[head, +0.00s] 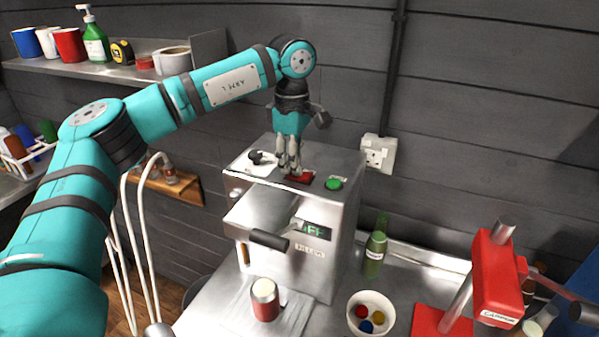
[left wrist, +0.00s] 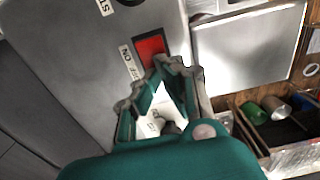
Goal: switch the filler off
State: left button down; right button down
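The filler (head: 335,265) is a grey metal box on the bench, with a dark display (head: 313,229) that appears to read OFF in green. On its top are a red switch (head: 303,178), a green button (head: 333,184) and a black knob (head: 262,157). My left gripper (head: 290,172) points down at the red switch and partly covers it; I cannot tell whether it touches. In the left wrist view its fingertips (left wrist: 170,66) come together, empty, at the edge of the red switch (left wrist: 150,47), beside an ON label. My right gripper is out of view.
A can (head: 265,300) stands in front of the filler. A green bottle (head: 375,252), a white bowl (head: 390,303) of coloured caps and a red capper (head: 497,275) are to the right. A shelf (head: 92,72) with cups is at the upper left.

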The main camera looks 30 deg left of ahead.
pick_arm(q)
jog(key=shift+w+r+p, duration=0.15)
jog(key=shift+r+p, duration=0.4)
jog(key=shift+r, duration=0.25)
jog(key=shift+r+p, duration=1.7)
jog(key=shift+r, duration=0.85)
